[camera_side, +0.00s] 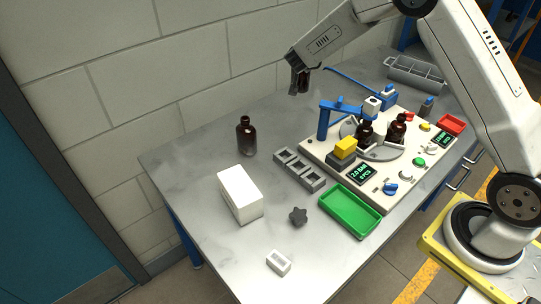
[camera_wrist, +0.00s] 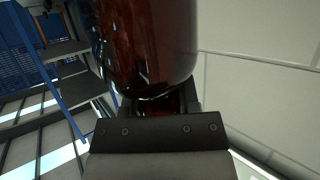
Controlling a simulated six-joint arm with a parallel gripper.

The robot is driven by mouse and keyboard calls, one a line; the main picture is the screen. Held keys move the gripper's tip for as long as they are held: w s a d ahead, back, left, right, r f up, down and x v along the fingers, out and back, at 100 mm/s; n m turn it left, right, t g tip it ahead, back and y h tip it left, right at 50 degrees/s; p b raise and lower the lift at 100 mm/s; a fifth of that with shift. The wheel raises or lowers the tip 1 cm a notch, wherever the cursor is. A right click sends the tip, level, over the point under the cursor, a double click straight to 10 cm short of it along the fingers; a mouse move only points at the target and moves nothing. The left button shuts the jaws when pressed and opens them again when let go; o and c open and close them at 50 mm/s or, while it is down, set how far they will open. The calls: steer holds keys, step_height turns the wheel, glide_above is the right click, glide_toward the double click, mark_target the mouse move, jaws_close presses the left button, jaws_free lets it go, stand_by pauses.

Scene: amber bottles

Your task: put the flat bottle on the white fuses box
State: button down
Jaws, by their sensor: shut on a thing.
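My gripper (camera_side: 298,83) is raised above the back of the table and shut on a dark amber bottle (camera_side: 304,80). The white box (camera_side: 240,193) stands on the table at the front left, below and left of my gripper. Its top is bare, and no lettering is readable.
Another amber bottle (camera_side: 246,137) stands upright behind the white box. A grey slotted rack (camera_side: 299,170), a dark knob (camera_side: 298,215), a small white block (camera_side: 278,262) and a green tray (camera_side: 350,214) lie nearby. A control panel station (camera_side: 330,155) holds more amber bottles (camera_side: 396,131).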

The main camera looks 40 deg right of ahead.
steer(key=r, duration=0.4)
steer(key=a+r, duration=0.1)
steer(key=r, duration=0.1)
steer(key=s+a+n+t+y, duration=0.2)
steer(key=s+a+n+y, duration=0.15)
steer(key=a, duration=0.95)
steer(key=s+a+n+t+y, duration=0.25)
steer(key=a+n+y, duration=0.25)
steer(key=a, duration=0.8)
steer(key=s+a+n+y, duration=0.3)
steer(key=s+a+y, duration=0.1)
steer(key=s+a, duration=0.35)
steer(key=shift+h, duration=0.25)
steer(key=shift+a+f, duration=0.15)
steer(key=shift+f, duration=0.75)
steer(key=shift+a+f, duration=0.2)
steer(key=shift+f, duration=0.7)
steer(key=shift+a+f, duration=0.15)
steer(key=shift+f, duration=0.75)
steer(key=shift+f, duration=0.1)
steer(key=shift+f, duration=2.15)
